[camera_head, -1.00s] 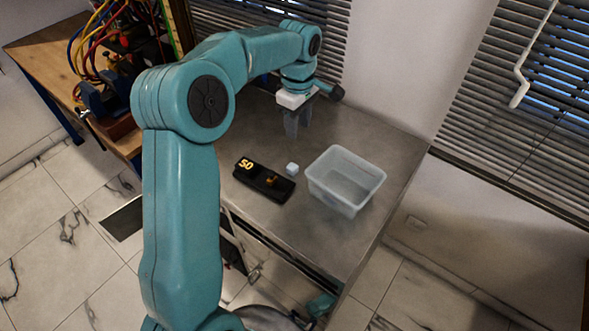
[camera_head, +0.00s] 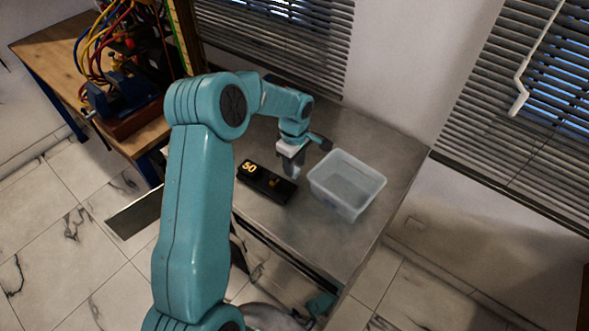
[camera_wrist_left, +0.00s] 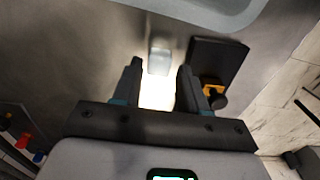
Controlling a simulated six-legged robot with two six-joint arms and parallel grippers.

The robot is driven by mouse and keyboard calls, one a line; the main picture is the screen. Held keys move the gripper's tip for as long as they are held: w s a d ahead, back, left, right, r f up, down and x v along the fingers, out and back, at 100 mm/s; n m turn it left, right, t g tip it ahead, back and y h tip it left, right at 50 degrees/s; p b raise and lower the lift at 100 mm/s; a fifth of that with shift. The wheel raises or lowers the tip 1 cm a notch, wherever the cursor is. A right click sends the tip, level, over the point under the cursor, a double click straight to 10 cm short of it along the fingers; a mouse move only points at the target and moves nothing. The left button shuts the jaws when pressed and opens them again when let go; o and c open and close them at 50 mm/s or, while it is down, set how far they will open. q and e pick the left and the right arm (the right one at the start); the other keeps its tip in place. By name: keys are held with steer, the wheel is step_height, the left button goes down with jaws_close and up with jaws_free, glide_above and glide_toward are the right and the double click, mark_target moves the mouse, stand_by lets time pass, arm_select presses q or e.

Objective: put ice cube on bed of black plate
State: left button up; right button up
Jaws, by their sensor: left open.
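The ice cube (camera_wrist_left: 158,62) is a small pale block on the grey metal table. In the left wrist view it lies just ahead of the gap between the fingers. In the head view I cannot make it out behind my gripper. The black plate (camera_head: 259,180), a dark slab with yellow "50" markings, lies left of my gripper in the head view. It also shows right of the cube in the left wrist view (camera_wrist_left: 217,58). My left gripper (camera_head: 293,170) is open and low over the table, its fingers (camera_wrist_left: 157,78) on either side of empty space.
A translucent plastic bin (camera_head: 346,183) stands close to the right of my left gripper. The metal table (camera_head: 395,165) is bare behind and right of the bin. A wooden bench (camera_head: 45,50) with cables and a blue vise stands at the left.

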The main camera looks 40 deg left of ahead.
arm_select(q)
step_height(320, 180, down, 2)
steer(key=shift+a+f, duration=0.1)
steer(key=shift+f, duration=0.15)
steer(key=shift+r, duration=0.1)
jaws_close()
steer(key=shift+r, duration=0.1)
